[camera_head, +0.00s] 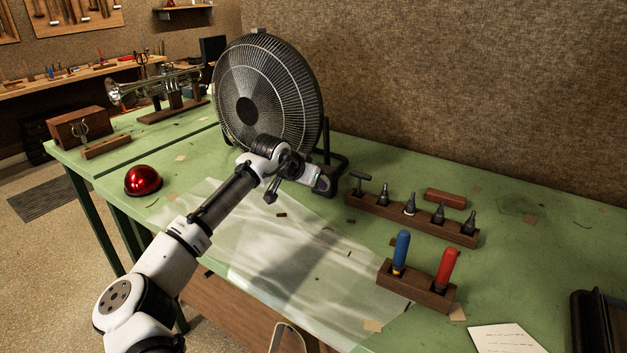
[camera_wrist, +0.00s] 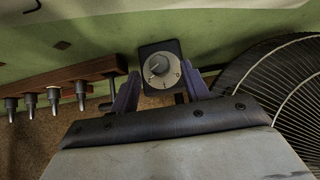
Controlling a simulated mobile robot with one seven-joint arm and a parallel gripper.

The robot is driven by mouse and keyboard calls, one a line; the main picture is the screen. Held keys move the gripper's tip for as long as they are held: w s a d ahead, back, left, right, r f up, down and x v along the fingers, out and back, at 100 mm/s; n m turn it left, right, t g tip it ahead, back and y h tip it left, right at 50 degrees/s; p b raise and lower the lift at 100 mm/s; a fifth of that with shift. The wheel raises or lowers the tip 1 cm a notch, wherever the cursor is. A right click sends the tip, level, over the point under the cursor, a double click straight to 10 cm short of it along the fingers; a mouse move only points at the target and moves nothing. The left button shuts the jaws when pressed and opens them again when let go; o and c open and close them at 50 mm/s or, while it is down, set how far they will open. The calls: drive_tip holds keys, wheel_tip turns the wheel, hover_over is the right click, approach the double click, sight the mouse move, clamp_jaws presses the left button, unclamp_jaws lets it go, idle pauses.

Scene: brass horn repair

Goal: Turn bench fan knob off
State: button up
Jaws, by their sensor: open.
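The bench fan (camera_head: 268,95) is a large round black fan standing on the green bench, and its grille shows at the right of the wrist view (camera_wrist: 285,90). The fan knob (camera_wrist: 159,66) is a round grey dial on a small dark box, with light marks on its face; which mark it points to I cannot tell. My gripper (camera_wrist: 161,92) is open, its two purple fingers apart on either side just below the box in the wrist view. In the head view my gripper (camera_head: 325,181) is beside the fan's base and the knob cannot be made out.
A wooden rack of dark tools (camera_head: 410,217) stands right of the gripper, with red and blue handled tools (camera_head: 401,251) in a block nearer. A red dome (camera_head: 143,180) and a brass horn (camera_head: 150,88) are left. A translucent sheet (camera_head: 250,235) covers the bench's front middle.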

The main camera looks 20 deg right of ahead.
drive_tip(key=shift+x, duration=0.95)
drive_tip(key=c, duration=1)
